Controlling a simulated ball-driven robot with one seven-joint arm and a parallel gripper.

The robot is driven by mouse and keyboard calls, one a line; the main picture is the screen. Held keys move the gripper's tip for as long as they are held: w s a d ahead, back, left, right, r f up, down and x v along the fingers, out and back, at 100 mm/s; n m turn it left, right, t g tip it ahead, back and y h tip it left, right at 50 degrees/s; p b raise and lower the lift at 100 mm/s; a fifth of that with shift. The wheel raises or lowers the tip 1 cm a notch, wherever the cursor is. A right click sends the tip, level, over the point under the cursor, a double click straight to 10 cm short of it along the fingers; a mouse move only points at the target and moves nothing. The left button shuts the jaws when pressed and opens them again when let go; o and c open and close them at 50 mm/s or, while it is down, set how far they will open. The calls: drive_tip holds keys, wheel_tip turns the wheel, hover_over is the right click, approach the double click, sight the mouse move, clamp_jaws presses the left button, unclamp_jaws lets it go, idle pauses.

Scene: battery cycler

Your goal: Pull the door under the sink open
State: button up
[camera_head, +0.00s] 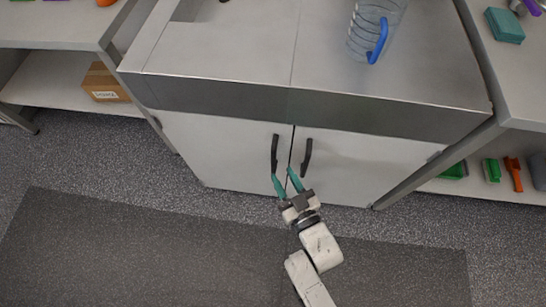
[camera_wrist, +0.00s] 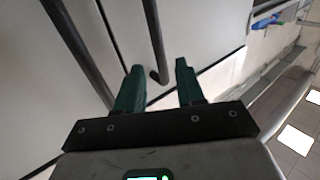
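The cabinet under the counter has two pale doors, a left door (camera_head: 225,150) and a right door (camera_head: 365,165), both shut. Each has a black bar handle near the middle seam: a left handle (camera_head: 275,155) and a right handle (camera_head: 307,157). My gripper (camera_head: 283,175) is open, its teal fingers apart and empty, close to the lower ends of the handles. In the wrist view, a dark handle (camera_wrist: 152,40) ends between the fingertips (camera_wrist: 158,66) in the picture; I cannot tell whether they touch. A second dark bar (camera_wrist: 75,45) runs at the left.
A clear jug with a blue handle (camera_head: 377,40) stands on the countertop (camera_head: 225,60). Side shelves hold a cardboard box (camera_head: 104,84) at left and several small coloured items at right. A dark mat (camera_head: 130,250) covers the floor before the doors, which is clear.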

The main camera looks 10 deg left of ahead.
sight(275, 161)
drive_tip(key=x, duration=0.7)
drive_tip(key=shift+c, duration=0.2)
clamp_jaws()
